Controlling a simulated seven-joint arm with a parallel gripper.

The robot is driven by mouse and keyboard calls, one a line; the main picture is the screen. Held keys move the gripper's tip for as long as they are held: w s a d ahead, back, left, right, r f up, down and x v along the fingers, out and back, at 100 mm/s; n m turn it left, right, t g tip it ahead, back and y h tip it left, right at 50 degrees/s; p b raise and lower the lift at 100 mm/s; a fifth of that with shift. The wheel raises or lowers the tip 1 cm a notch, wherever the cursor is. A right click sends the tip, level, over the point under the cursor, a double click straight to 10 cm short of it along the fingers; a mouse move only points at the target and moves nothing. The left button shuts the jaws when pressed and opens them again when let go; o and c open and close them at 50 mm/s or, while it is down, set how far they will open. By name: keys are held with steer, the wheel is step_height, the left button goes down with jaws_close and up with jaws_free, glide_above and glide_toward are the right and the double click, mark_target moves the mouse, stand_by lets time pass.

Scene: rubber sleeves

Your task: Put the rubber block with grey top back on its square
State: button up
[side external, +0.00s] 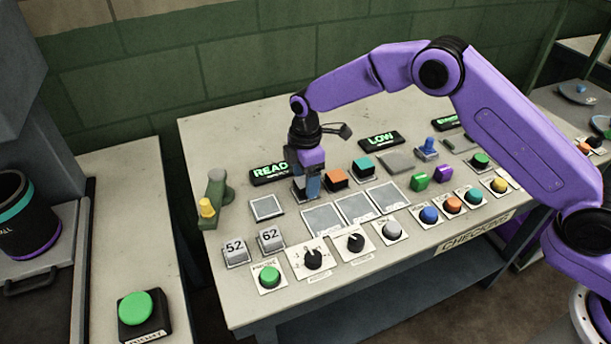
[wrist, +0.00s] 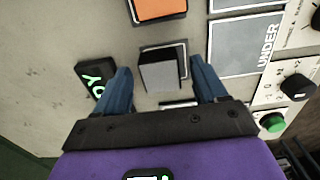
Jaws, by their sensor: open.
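The block with a grey top (wrist: 160,72) and dark sides stands between my open fingers in the wrist view, with a small gap visible on each side. My gripper (wrist: 161,68) has blue fingers pointing down at the table. In the side view my gripper (side external: 306,192) is low over the table and mostly hides this block. Three framed grey squares lie in a row right of it: left (side external: 323,221), middle (side external: 357,208) and right (side external: 389,195). All three look empty. One reads "UNDER" in the wrist view (wrist: 245,46). I cannot tell which square is the grey block's.
An orange-topped block (side external: 336,179) stands close to my gripper, with a teal-topped block (side external: 363,168) beyond it. A lit display (side external: 270,173) is just behind. A smaller framed square (side external: 266,207) lies left. Knobs (side external: 313,259) and buttons (side external: 269,276) line the front.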

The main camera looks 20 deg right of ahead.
step_height(320, 180, up, 12)
steer(key=shift+r, duration=0.15)
stand_by(0.4)
steer(key=s+d+r+m, duration=0.1)
steer(key=s+d+r, duration=0.25)
steer(key=s, duration=0.55)
steer(key=s+d+r+m, duration=0.2)
steer(key=s+d+r, duration=0.15)
steer(key=s, duration=0.45)
steer(key=s+d+f+m, duration=0.1)
steer(key=s+d, duration=0.7)
steer(key=s, duration=0.3)
steer(key=s+d+f+m, duration=0.1)
steer(key=s+d+f, duration=0.1)
steer(key=s+d, duration=0.7)
steer(key=shift+s, duration=0.95)
